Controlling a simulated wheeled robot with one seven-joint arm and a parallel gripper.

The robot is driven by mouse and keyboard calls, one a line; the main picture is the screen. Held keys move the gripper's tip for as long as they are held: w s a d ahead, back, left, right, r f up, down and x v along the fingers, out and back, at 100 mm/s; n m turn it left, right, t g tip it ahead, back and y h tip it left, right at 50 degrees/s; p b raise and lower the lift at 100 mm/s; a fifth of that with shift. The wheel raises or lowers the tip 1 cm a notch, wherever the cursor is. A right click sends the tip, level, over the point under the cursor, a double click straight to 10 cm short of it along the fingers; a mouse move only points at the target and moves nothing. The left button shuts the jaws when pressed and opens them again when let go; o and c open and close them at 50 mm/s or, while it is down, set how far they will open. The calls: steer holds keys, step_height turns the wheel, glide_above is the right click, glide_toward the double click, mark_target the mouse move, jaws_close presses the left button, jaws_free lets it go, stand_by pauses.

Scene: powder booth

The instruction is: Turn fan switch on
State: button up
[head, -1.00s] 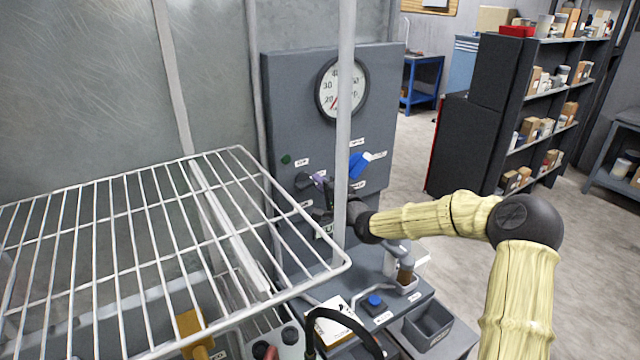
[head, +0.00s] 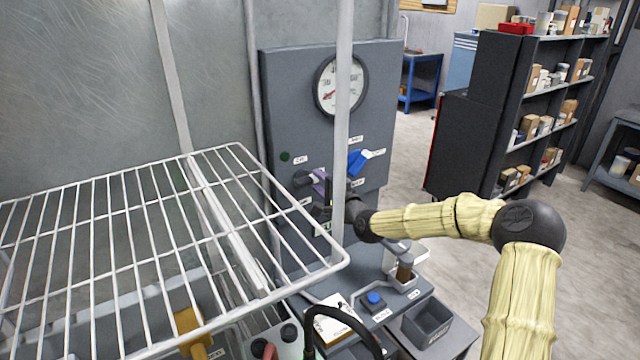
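A grey control panel (head: 290,90) stands in the middle, behind a thin upright post. It carries a black knob (head: 301,178), a purple part (head: 319,183) beside it, and a blue lever switch (head: 358,161) to the right. The small labels are too blurred to read, so I cannot tell which control is the fan switch. My gripper (head: 324,200) is at the panel's lower part, just below and right of the purple part. The post and my dark wrist partly hide it. Whether its fingers touch a control or are open or shut does not show.
A white wire rack (head: 130,245) fills the left foreground, and the post (head: 344,120) stands before the panel. A round gauge (head: 341,86) sits above the controls. A blue button (head: 374,300) and grey bin (head: 428,325) are below. Floor at right is open.

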steer(key=shift+s, duration=0.1)
steer(key=b+v, duration=0.3)
steer(key=v, duration=1.4)
steer(key=shift+s+d, duration=0.1)
steer(key=s+f+n+g+h+p, duration=0.1)
steer(key=s+f+n+g+h, duration=0.55)
steer(key=f, duration=0.75)
steer(key=s+d+r+n+g+h, duration=0.1)
steer(key=s+d+n+g, duration=0.1)
steer(key=s, duration=0.6)
steer(key=s+d+r+n+g+h+p, duration=0.1)
steer(key=s+d+r+n+g+h, duration=0.1)
steer(key=s+d, duration=0.4)
steer(key=s+n+g, duration=0.1)
steer(key=s+g, duration=0.1)
steer(key=s, duration=0.1)
steer(key=shift+s, duration=0.2)
